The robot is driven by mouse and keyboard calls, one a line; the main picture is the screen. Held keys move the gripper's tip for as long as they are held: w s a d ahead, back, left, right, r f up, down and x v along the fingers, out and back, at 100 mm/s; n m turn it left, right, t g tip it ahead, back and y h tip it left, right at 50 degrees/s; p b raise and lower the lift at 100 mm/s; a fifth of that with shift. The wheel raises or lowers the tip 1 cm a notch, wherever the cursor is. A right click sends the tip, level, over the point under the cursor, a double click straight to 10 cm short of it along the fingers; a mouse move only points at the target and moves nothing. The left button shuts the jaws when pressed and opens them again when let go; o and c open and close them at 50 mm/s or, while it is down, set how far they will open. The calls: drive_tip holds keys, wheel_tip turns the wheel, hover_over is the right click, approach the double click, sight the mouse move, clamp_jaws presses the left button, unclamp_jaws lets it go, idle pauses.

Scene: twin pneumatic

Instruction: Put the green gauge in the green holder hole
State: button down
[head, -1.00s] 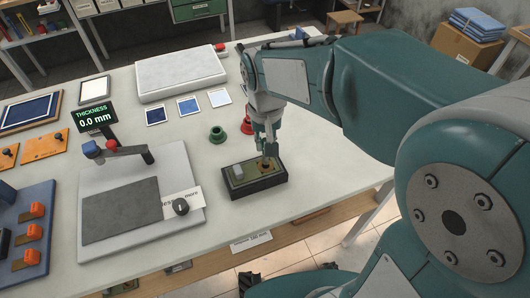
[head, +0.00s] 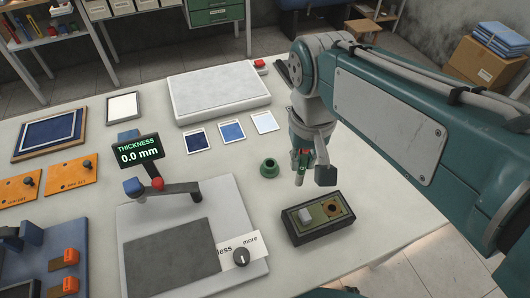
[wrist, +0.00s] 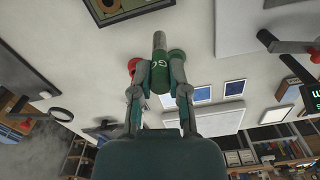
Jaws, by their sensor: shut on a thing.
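The green gauge (wrist: 160,75) has a green body with white lettering and a plain grey pin. My gripper (wrist: 160,68) is shut on it in the wrist view, one finger on each side. In the head view my gripper (head: 306,168) hangs above the table with the grey pin pointing down. The green holder (head: 269,168) is a small round ring on the table, left of my gripper and apart from it. A red ring-shaped holder (wrist: 133,67) shows beside the gauge in the wrist view. In the head view it is mostly hidden behind my gripper.
A black block (head: 317,219) with a brass hole and grey button stands in front of my gripper. The thickness station (head: 192,240) is at left. Blue sample cards (head: 231,131) and a grey slab (head: 219,95) lie behind.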

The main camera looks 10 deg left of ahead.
drive_tip(key=shift+d+r, duration=0.1)
drive_tip(key=shift+d, duration=0.15)
drive_tip(key=w+a+f, duration=0.2)
drive_tip(key=w+f, duration=0.1)
drive_tip(key=f, duration=0.1)
drive_tip(key=w+a+f, duration=0.3)
drive_tip(key=w+f, duration=0.1)
drive_tip(key=w+a+f, duration=0.2)
drive_tip(key=w+f, duration=0.1)
drive_tip(key=f, duration=0.2)
drive_tip(key=shift+w+a, duration=0.2)
drive_tip(key=shift+w, duration=0.15)
drive_tip(key=shift+w+a, duration=0.1)
drive_tip(key=shift+a, duration=0.35)
drive_tip(key=c, duration=0.8)
unclamp_jaws()
drive_tip(key=shift+d, duration=0.1)
drive_tip(key=shift+o, duration=0.9)
drive_tip(key=shift+d, duration=0.2)
drive_tip(key=shift+d+r, duration=0.1)
drive_tip(key=shift+d, duration=0.15)
drive_tip(key=shift+a, duration=0.1)
